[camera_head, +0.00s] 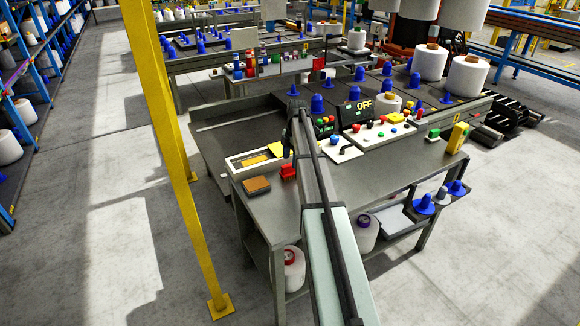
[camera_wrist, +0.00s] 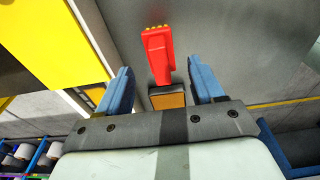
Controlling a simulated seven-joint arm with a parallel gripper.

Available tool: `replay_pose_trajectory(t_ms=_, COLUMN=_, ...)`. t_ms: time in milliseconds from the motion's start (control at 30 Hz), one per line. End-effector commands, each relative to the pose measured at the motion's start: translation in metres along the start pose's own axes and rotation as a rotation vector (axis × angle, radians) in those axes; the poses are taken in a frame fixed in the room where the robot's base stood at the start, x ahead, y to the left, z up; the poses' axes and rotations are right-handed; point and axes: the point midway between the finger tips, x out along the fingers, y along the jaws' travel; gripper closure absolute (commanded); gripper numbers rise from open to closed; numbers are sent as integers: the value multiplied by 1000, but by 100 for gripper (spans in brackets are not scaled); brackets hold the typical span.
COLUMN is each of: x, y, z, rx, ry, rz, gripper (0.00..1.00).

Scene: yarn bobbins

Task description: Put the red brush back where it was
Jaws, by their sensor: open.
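The red brush (camera_head: 289,172) stands on the front left part of the grey workbench (camera_head: 268,208), just right of a brown-orange block (camera_head: 257,185). In the wrist view the red brush (camera_wrist: 158,50) shows beyond the fingertips, roughly midway between them, with small yellow-orange tips along its top edge. My gripper (camera_wrist: 159,76) is open, its two blue fingers apart with nothing held between them. The brown-orange block (camera_wrist: 167,97) shows lower between the fingers. In the head view my arm hides most of the gripper, and the bench behind it is partly covered.
A white button panel (camera_head: 378,135) and a display reading OFF (camera_head: 355,112) stand farther right. A yellow post (camera_head: 172,120) rises left of the bench. The bench's front middle is bare.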

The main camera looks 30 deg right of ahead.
Motion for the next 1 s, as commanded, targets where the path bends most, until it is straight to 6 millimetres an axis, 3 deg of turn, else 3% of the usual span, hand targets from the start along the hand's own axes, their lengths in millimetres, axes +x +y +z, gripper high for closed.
replay_pose_trajectory(t_ms=200, x=-40, y=1, z=0, rx=0, ry=0, rz=1, gripper=33)
replay_pose_trajectory(t_ms=400, x=-61, y=0, z=0, rx=0, ry=0, rz=0, gripper=33)
replay_pose_trajectory(t_ms=1000, x=-68, y=0, z=0, rx=0, ry=0, rz=-1, gripper=33)
